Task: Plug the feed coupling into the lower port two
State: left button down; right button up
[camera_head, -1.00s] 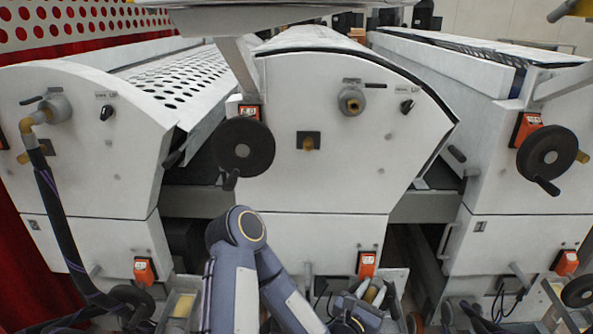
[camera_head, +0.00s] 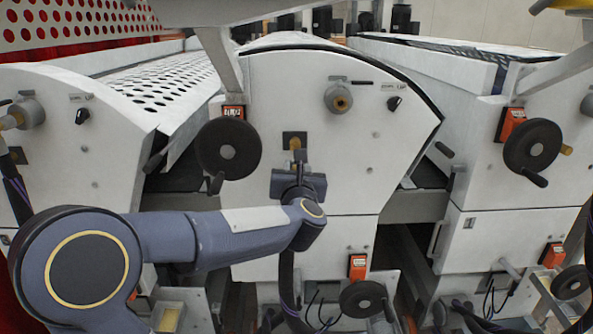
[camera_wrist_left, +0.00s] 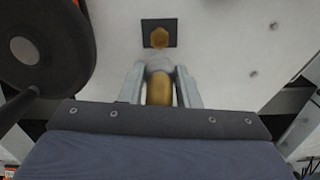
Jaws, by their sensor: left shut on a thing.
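Lower port two (camera_head: 296,138) is a brass fitting on a small dark square plate, low on the middle machine's white end face. It also shows at the top of the left wrist view (camera_wrist_left: 159,38). My left gripper (camera_wrist_left: 158,76) is shut on the feed coupling (camera_wrist_left: 159,88), a brass body with a grey collar. The coupling points toward the port and appears just short of it, with white panel visible between them. In the head view my left gripper (camera_head: 298,172) is just below the port, and its wrist largely hides the coupling. My right gripper is not in view.
A black handwheel (camera_head: 228,148) stands out left of the port and looms close in the left wrist view (camera_wrist_left: 40,45). An upper port (camera_head: 339,98) and a black knob (camera_head: 394,103) sit higher. A dark hose (camera_head: 287,282) hangs below my wrist. A lower handwheel (camera_head: 363,299) stands below right.

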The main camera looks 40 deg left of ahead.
aim_at(295, 143)
pick_arm(q)
jog(key=shift+r, duration=0.15)
jog(key=shift+s+d+b, duration=0.1)
jog(key=shift+b, duration=0.4)
jog(key=b+x, duration=0.1)
jog(key=x, duration=0.2)
jog(key=shift+w+a, duration=0.25)
jog(key=shift+b+x, duration=0.35)
jog(key=shift+x, duration=0.9)
jog(key=shift+b, duration=0.95)
jog(key=shift+x, duration=1.3)
dwell(0.6)
jog(key=c, duration=1)
grip_release()
